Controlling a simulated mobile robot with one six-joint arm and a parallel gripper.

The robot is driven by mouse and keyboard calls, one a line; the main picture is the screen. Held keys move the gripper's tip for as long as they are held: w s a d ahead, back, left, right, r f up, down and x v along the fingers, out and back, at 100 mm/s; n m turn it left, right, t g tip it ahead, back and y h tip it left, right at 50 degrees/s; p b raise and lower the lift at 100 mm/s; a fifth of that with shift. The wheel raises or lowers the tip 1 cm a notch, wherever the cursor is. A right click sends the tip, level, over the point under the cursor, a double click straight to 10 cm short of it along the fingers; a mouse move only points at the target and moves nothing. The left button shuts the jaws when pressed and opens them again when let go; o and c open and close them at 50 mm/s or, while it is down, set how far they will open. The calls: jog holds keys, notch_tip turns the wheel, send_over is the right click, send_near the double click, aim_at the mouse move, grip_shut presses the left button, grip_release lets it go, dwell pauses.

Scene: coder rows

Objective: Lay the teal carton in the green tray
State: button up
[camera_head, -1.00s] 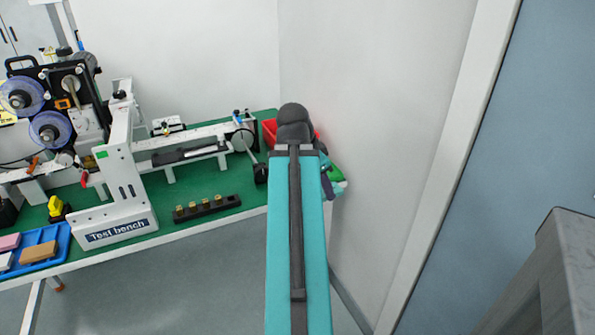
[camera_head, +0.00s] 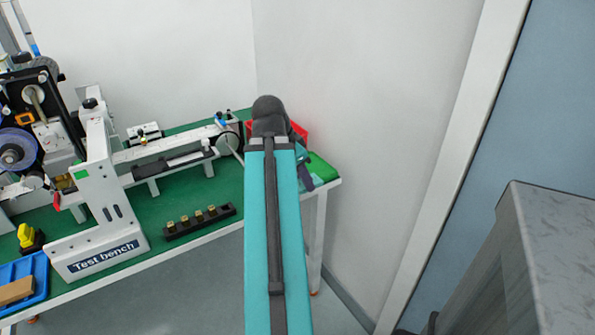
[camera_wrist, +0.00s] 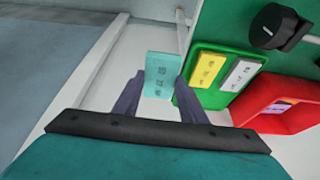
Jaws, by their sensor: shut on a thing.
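The teal carton (camera_wrist: 162,76), a small box with dark markings, is held between the two fingers of my gripper (camera_wrist: 160,98) in the wrist view. The green tray (camera_wrist: 214,101) is just right of the carton there, holding a yellow carton (camera_wrist: 208,68) and a pale grey carton (camera_wrist: 241,74). The held carton shows beside the tray's left rim, and its height above the table is hard to tell. In the head view my gripper (camera_head: 307,178) is by the green tray (camera_head: 324,172) at the bench's right end, partly hidden by my arm.
A red tray (camera_wrist: 300,116) with a pink-purple carton lies next to the green tray. A black knob (camera_wrist: 273,26) stands close by on the green bench (camera_head: 215,187). A wall is close to the right of the bench. A grey cabinet (camera_head: 545,260) is at the right.

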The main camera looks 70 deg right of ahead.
jog(key=shift+w, duration=0.2)
jog(key=shift+d+r+p, duration=0.1)
jog(key=shift+r+p, duration=0.05)
jog(key=shift+p, duration=0.85)
jog(key=shift+w+d+p, duration=0.1)
jog(key=shift+d+p, duration=0.05)
jog(key=shift+p, duration=0.25)
jog(key=shift+d+p, duration=0.2)
jog(key=shift+p, duration=0.45)
jog(key=d+p, duration=0.1)
jog(key=p, duration=0.5)
jog(key=shift+d, duration=0.2)
jog(key=d, duration=0.4)
jog(key=d+f+p, duration=0.1)
jog(key=d, duration=0.4)
jog(key=d+p, duration=0.1)
jog(key=d, duration=0.3)
jog(key=shift+w+d+f, duration=0.2)
jog(key=shift+w+f, duration=0.15)
jog(key=shift+f, duration=0.05)
jog(key=shift+f+p, duration=0.15)
jog(key=shift+p, duration=0.15)
